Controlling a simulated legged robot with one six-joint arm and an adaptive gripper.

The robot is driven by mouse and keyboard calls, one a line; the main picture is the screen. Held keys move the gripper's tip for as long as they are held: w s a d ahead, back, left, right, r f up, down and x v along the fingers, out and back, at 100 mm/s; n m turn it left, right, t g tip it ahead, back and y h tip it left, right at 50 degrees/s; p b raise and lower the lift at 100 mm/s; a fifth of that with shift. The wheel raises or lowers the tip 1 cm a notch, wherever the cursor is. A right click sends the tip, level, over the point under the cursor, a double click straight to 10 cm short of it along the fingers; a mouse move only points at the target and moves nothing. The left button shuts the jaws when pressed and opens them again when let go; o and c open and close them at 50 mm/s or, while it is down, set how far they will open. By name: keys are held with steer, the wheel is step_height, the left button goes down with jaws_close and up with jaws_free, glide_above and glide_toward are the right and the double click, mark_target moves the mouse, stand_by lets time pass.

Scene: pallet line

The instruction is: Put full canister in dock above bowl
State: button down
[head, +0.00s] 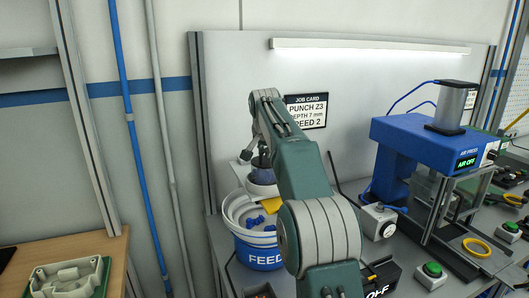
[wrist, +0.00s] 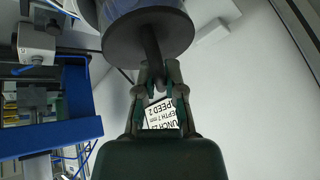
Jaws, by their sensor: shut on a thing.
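My gripper (wrist: 158,80) is shut on the dark stem of the canister (wrist: 150,35), whose wide dark round end fills the top of the wrist view. In the head view the canister (head: 262,161) shows as a dark blue body, partly hidden by my arm. It is over the white bowl (head: 233,213), which sits on a blue base marked FEED and holds blue pieces. I cannot tell whether the two touch. My gripper's fingers are mostly hidden in the head view.
A blue air press (head: 418,135) reading AIR OFF stands to the right on the bench. A job card (head: 306,110) hangs on the back panel, also seen in the wrist view. A wooden table with a pale tray-like part (head: 65,280) is at the lower left.

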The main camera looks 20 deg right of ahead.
steer(key=c, duration=0.7)
jaws_free()
steer(key=shift+c, duration=0.2)
steer(key=v, duration=1.2)
steer(key=shift+s, duration=0.1)
